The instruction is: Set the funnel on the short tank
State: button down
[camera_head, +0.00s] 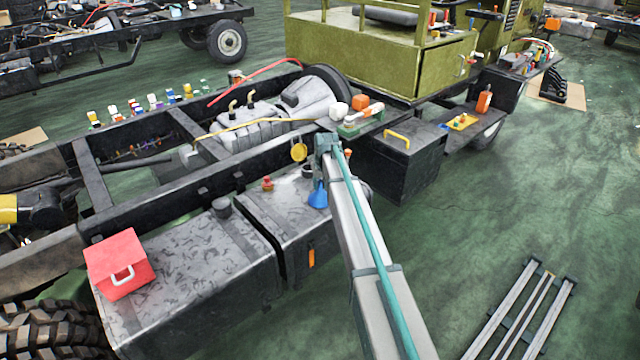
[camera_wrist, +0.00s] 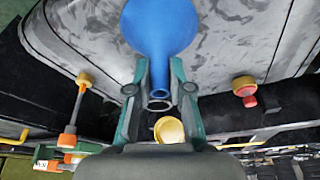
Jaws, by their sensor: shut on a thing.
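The blue funnel (camera_head: 318,195) shows below the end of my arm, over the short tank (camera_head: 290,222). In the wrist view the funnel (camera_wrist: 160,25) is between the fingertips of my gripper (camera_wrist: 158,68), which is shut on it. Its wide round part is at the top of the picture and its narrow spout points down the picture. A dark ring-shaped neck (camera_wrist: 160,103) lies near the spout's end; I cannot tell whether they touch. In the head view my arm hides most of the gripper.
A red knob (camera_head: 268,184) stands on the short tank. A yellow disc (camera_head: 299,152) is close behind it. The long tank (camera_head: 190,262) carries a red box (camera_head: 120,264) and a dark cap (camera_head: 222,207). A black box (camera_head: 398,165) with a yellow handle stands to the right.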

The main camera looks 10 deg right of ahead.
jog(key=shift+f, duration=0.6)
jog(key=c, duration=1)
grip_release()
jog(key=shift+r, duration=0.1)
jog(key=a+v, duration=0.1)
jog(key=v, duration=1.1)
jog(key=s+f+m+g+p, duration=0.15)
jog(key=s+f+g, duration=0.25)
jog(key=s+f, duration=2.65)
jog(key=s+f+g, duration=0.2)
jog(key=s+f, duration=0.1)
jog(key=s, duration=1)
jog(key=s+f+g+p, duration=0.1)
jog(key=s+f+g, duration=0.1)
jog(key=s, duration=1.1)
jog(key=s+f+g+p, duration=0.1)
jog(key=s+f, duration=0.3)
jog(key=s, duration=0.9)
jog(key=shift+s+d+f+g+h, duration=0.2)
jog(key=shift+s+f+g+h, duration=0.15)
jog(key=shift+g, duration=0.25)
